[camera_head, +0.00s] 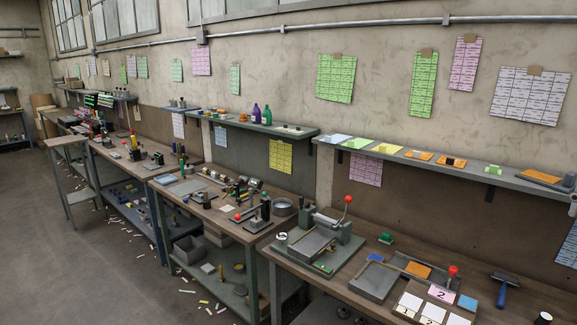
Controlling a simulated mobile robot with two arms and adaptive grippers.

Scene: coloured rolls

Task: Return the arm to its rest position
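Neither of my grippers shows clearly in the head view, and no arm comes in from the left. A small dark and white shape (573,204) is cut off at the right edge, and I cannot tell what it is. The near workbench (350,285) fills the lower right. On it stand a grey press (318,238) with a red-knobbed lever, a grey tray-like device (374,281), and a roller with a blue handle (502,292). No coloured roll can be made out.
A wall shelf (470,175) above the bench holds coloured sheets and small blocks. More benches (200,195) run along the wall to the left, with tools and bins. A grey stand (68,175) is farther off. The floor at lower left is open, with scattered paper scraps (203,303).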

